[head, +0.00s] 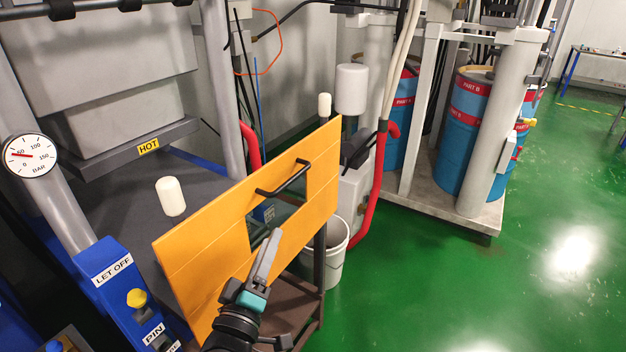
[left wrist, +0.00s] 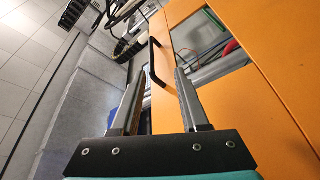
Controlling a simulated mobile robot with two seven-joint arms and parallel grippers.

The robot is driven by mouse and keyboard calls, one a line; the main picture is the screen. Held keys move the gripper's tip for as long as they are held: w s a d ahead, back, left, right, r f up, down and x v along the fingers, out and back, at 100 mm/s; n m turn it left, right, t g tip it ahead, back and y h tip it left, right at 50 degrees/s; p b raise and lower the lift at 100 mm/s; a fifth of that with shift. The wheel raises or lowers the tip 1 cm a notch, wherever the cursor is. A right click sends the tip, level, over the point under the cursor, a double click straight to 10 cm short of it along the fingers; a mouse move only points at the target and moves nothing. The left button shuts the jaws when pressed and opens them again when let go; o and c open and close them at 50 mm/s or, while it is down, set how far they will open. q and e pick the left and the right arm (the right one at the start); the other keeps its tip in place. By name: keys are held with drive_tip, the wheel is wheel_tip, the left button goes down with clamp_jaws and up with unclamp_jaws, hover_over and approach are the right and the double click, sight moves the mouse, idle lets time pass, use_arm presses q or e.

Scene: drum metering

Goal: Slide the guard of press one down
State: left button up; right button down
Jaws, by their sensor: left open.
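The guard (head: 206,258) of the press is an orange panel with a window and a black bar handle (head: 283,180) at its upper middle. The guard stands upright in front of the press's dark table. My left gripper (head: 274,236) is in front of the guard, below the handle. The guard (left wrist: 272,65) fills the right of that view. Nothing is in the grip. My right gripper is not in view.
A blue control box (head: 122,290) with LET OFF and PIN labels stands left of the guard. A pressure gauge (head: 29,156) is on the left column. A white bucket (head: 332,262) stands behind the guard's right end. The green floor at right is clear.

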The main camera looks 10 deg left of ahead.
sight(291, 178)
use_arm(q)
drive_tip(key=w+r, duration=0.1)
drive_tip(key=w, duration=0.4)
drive_tip(key=w+r, duration=0.2)
drive_tip(key=w, duration=0.3)
drive_tip(key=w+r, duration=0.2)
drive_tip(key=w, duration=0.3)
drive_tip(key=shift+d, duration=0.2)
drive_tip(key=shift+s, duration=0.1)
clamp_jaws()
idle(1.1)
